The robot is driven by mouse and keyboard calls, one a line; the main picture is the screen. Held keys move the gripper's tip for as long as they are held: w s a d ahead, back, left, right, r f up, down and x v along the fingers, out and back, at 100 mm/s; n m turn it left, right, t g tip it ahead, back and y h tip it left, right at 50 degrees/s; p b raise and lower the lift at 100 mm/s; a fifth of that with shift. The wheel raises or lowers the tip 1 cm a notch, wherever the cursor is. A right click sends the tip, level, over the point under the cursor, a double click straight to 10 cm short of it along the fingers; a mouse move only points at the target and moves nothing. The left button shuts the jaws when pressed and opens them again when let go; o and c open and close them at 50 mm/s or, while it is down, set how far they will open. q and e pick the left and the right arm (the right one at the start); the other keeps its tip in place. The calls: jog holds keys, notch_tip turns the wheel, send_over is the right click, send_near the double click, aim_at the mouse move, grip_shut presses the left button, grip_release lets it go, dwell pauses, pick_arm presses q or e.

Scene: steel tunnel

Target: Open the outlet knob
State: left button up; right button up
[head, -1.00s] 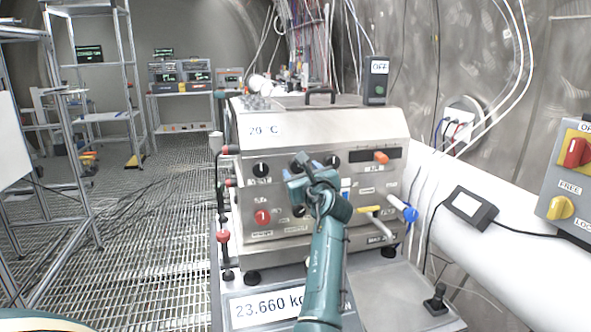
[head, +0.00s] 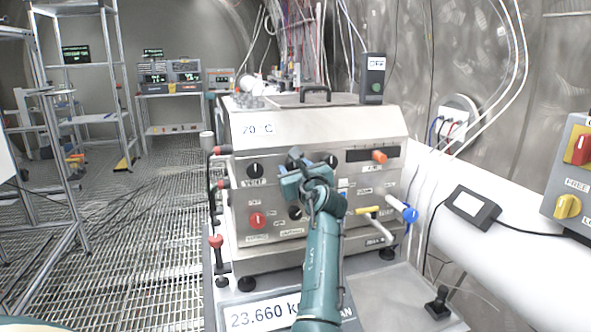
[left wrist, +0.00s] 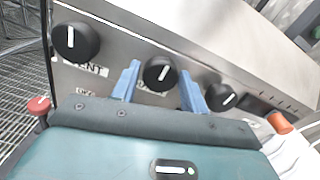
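A steel console (head: 320,125) carries a row of black knobs with white pointer lines. The left knob (left wrist: 76,41), labelled VENT, also shows in the head view (head: 255,170). The middle knob (left wrist: 160,72) stands between the two blue fingers of my left gripper (head: 297,160), its pointer near upright and slightly tilted. The fingers are open, one on each side of it; I cannot tell whether they touch it. In the head view my gripper hides this knob. A right knob (left wrist: 221,97) stands clear of the fingers. I cannot read an outlet label. My right gripper is out of view.
Below are a red knob (head: 258,219), a yellow handle (head: 368,210) and a blue handle (head: 410,214). An orange knob (head: 380,157) is at the right. Red-ended levers (head: 216,241) stick out at the left. A switch box (head: 568,180) hangs far right. The grated floor at left is open.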

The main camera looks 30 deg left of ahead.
pick_arm(q)
jog(key=c, duration=0.6)
